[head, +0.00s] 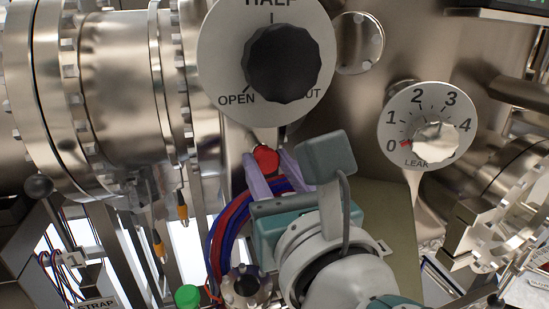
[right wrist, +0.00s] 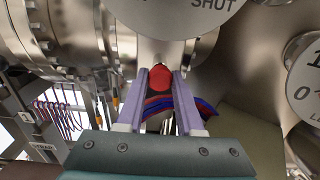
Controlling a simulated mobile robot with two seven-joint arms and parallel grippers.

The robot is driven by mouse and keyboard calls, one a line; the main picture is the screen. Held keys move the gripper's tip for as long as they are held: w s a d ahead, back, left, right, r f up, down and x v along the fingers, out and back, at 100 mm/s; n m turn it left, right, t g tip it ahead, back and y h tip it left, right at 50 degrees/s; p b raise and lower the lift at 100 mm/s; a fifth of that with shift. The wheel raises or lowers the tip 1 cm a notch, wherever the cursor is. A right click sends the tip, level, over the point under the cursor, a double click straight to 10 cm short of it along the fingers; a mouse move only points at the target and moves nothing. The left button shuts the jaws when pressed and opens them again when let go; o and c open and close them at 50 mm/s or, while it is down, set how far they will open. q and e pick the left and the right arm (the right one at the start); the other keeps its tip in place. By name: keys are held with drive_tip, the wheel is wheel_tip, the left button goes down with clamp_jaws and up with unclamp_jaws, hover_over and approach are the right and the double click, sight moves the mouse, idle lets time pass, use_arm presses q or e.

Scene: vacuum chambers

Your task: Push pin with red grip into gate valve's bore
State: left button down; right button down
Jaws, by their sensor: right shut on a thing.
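The pin's red grip (head: 266,158) sits between the two pale purple fingers of my right gripper (head: 268,168), just below the gate valve's dial (head: 270,60). In the right wrist view the red grip (right wrist: 160,78) is between the fingertips of the right gripper (right wrist: 160,80), which is shut on it. The grip is close to the metal body under the dial. The pin's shaft and the bore are hidden, so I cannot tell how deep the pin is. The dial's black knob has HALF above it and OPEN at lower left. My left gripper is not in view.
A leak dial (head: 428,126) stands to the right, with its red mark by 0. Red and blue cables (head: 228,225) loop below the gripper. A large flanged chamber port (head: 110,85) fills the left. A green cap (head: 188,296) is at the bottom.

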drive_tip(key=shift+w, duration=0.15)
drive_tip(key=shift+c, duration=2.4)
unclamp_jaws()
drive_tip(key=shift+v, duration=3.55)
